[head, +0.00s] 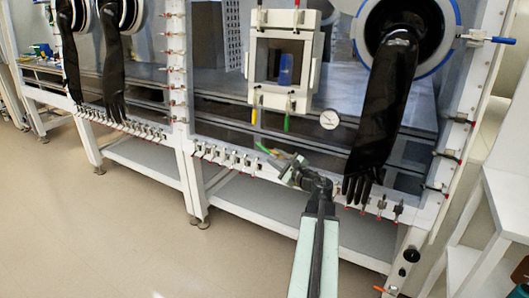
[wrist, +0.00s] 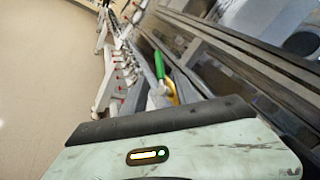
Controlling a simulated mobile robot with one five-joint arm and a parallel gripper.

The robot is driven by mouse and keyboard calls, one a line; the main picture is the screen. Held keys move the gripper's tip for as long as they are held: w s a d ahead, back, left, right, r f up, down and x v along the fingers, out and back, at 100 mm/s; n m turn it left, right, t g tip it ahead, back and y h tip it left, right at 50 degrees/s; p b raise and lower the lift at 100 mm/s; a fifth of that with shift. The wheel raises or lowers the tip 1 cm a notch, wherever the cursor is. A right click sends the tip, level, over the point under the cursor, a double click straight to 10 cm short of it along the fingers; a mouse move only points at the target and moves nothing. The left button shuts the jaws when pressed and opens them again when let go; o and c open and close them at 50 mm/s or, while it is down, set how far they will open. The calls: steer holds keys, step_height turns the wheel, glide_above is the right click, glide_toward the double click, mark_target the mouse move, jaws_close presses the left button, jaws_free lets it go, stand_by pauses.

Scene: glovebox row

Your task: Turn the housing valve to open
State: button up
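My gripper (head: 284,164) is in front of the glovebox's lower front rail, at the end of my pale green arm. Its fingers are too small to make out, and my own wrist body hides them in the wrist view. A green lever (head: 263,149) with a yellow part (head: 277,152) shows just beyond the gripper. In the wrist view, a green lever (wrist: 159,66) and a yellow part (wrist: 172,90) stand beyond my wrist body. I cannot tell whether the gripper touches them, or which handle belongs to the housing valve.
A white framed door (head: 306,62) has yellow (head: 253,117) and green (head: 286,122) handles below it. A round gauge (head: 329,119) is beside it. A black glove (head: 385,100) hangs at right. Floor at left is clear.

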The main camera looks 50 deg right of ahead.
mark_target(267, 151)
steer(key=x, duration=0.7)
steer(key=shift+w, duration=0.3)
jaws_close()
stand_by(0.9)
